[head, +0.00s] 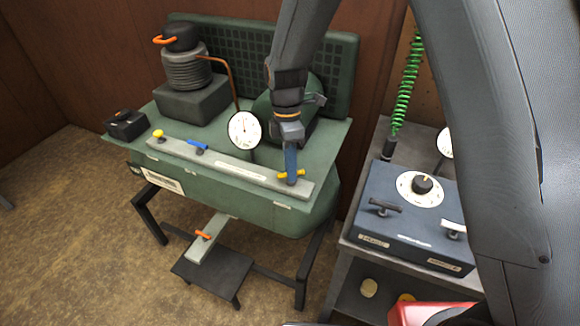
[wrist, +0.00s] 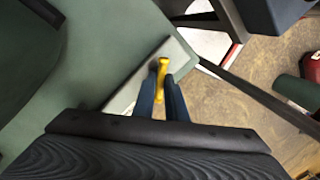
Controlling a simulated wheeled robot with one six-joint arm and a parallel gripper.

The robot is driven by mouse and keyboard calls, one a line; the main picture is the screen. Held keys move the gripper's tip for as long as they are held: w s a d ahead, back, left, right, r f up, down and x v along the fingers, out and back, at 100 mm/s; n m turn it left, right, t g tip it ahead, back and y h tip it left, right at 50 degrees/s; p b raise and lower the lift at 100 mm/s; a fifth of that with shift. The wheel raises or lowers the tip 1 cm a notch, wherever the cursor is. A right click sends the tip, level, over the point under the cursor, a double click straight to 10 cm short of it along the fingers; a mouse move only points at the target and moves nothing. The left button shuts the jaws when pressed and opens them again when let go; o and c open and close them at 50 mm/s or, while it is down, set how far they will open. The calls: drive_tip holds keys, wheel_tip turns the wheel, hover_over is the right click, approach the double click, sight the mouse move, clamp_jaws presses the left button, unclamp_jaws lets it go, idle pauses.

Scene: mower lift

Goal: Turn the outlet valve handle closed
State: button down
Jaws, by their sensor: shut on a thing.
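A yellow valve handle (head: 298,173) sits at the right end of the long grey bar (head: 232,167) on the green machine's top. In the wrist view the yellow handle (wrist: 162,72) lies lengthwise between my two dark blue fingers. My gripper (head: 291,179) points down over that end of the bar and is shut on the handle; it also shows in the wrist view (wrist: 161,84). The fingers cover part of the handle and its stem. I cannot read a label that says which valve is the outlet.
A blue handle (head: 198,146) and a yellow knob (head: 158,135) stand farther left on the bar. A round white gauge (head: 244,129) rises close behind it, left of my gripper. A blue control box (head: 415,215) sits on a grey bench to the right. An orange handle (head: 203,236) is below.

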drive_tip(key=m, duration=0.3)
drive_tip(key=shift+d+r+m+y, duration=0.1)
drive_tip(key=shift+m+y, duration=0.5)
drive_tip(key=shift+m, duration=1.6)
drive_tip(key=c, duration=1.8)
unclamp_jaws()
drive_tip(key=shift+d, duration=0.1)
wheel_tip(320, 180, up, 8)
drive_tip(key=w+b, duration=0.1)
drive_tip(key=shift+w+d+f+b, duration=0.2)
drive_tip(key=shift+d+f+b, duration=0.05)
drive_tip(key=shift+b, duration=0.1)
